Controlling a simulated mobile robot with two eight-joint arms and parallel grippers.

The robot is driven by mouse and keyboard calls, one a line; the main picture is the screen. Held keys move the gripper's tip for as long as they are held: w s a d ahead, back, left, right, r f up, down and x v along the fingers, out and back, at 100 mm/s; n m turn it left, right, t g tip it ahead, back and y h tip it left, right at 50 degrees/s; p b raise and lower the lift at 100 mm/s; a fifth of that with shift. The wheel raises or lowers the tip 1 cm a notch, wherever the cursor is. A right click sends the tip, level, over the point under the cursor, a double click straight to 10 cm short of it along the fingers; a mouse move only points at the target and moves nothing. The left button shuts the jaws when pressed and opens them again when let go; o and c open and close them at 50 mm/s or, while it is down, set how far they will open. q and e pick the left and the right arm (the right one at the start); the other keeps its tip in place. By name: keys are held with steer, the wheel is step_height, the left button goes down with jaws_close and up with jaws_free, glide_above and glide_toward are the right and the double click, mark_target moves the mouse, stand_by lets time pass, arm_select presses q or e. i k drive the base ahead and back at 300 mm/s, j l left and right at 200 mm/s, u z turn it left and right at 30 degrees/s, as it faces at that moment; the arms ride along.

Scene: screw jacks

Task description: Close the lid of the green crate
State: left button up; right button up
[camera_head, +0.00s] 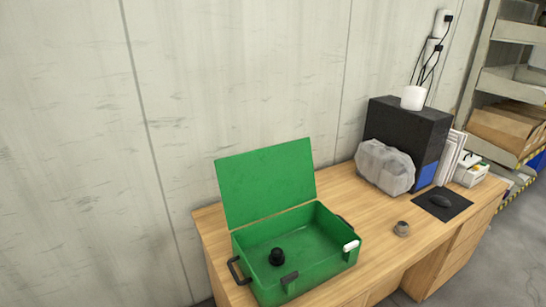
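The green crate (333,268) stands at the left end of a wooden desk. Its lid (266,182) is open and stands up at the back, leaning slightly toward the wall. A small black knob-like object (277,257) lies inside the crate on its floor. Neither of my grippers shows in the head view.
The wooden desk (381,262) carries a small grey-brown round part (402,228) right of the crate. Farther right are a plastic-wrapped bundle (385,167), a black box (408,133), and a mouse (440,201) on a black pad. A concrete wall (240,70) stands close behind.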

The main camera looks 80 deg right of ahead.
mark_target(254, 185)
steer(key=i+z, duration=0.7)
steer(key=i, duration=0.2)
steer(key=i+j+z, duration=0.2)
steer(key=i+z, duration=0.35)
steer(key=z, duration=0.2)
steer(key=i+z, duration=0.2)
steer(key=z, duration=0.2)
steer(key=i+z, duration=0.15)
steer(key=z, duration=0.25)
steer(key=i+j+z, duration=0.15)
steer(key=z, duration=0.25)
